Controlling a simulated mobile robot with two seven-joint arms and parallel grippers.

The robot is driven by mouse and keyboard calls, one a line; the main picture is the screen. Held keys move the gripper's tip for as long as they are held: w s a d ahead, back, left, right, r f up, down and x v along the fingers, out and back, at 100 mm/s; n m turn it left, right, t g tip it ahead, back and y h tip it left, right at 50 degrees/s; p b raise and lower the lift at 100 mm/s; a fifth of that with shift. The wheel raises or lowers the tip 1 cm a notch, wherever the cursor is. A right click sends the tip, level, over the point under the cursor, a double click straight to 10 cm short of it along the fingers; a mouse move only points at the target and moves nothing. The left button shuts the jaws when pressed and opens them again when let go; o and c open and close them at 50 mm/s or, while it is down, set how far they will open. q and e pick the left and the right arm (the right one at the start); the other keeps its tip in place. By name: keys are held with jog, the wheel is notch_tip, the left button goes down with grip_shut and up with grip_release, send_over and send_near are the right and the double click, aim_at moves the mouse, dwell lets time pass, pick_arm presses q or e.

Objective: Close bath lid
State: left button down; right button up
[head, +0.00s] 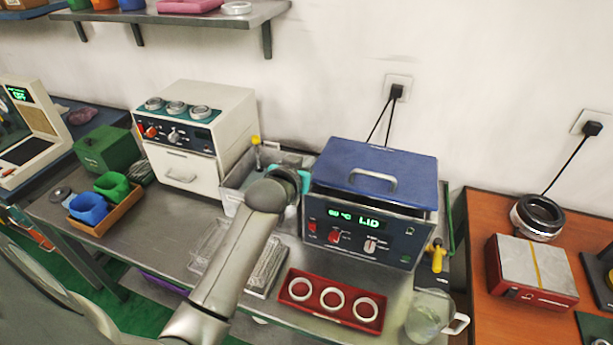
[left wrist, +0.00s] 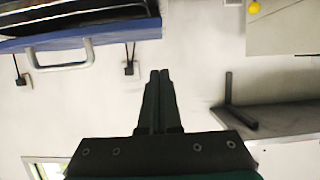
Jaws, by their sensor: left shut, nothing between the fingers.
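The bath (head: 360,235) is a boxy unit with a dark front panel, and its green display reads a temperature and "LID". Its blue lid (head: 410,180) with a grey handle (head: 372,180) is over the top. I cannot tell from the head view whether it sits flush. In the left wrist view the lid's blue edge (left wrist: 120,33) and the handle (left wrist: 62,66) show at upper left, beside a dark area. My left gripper (left wrist: 160,72) is shut and empty, apart from the lid. In the head view it is beside the bath's left side, its fingers mostly hidden by my arm.
A white cabinet with knobs (head: 230,110) stands left of the bath. A red tray (head: 290,300) with white rings and a clear jug (head: 425,318) stand in front. A yellow-handled item (head: 437,258) is at the right. A shelf (head: 220,18) hangs above.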

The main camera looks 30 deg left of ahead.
pick_arm(q)
notch_tip(320, 180, down, 4)
jog(key=shift+f, duration=0.1)
dwell(0.4)
jog(key=shift+s+d+f+b, duration=0.1)
jog(key=shift+s+f+b, duration=0.1)
jog(key=shift+f, duration=0.75)
jog(key=shift+s+f+b, duration=0.1)
jog(key=shift+f+b, duration=0.05)
jog(key=shift+f, duration=0.8)
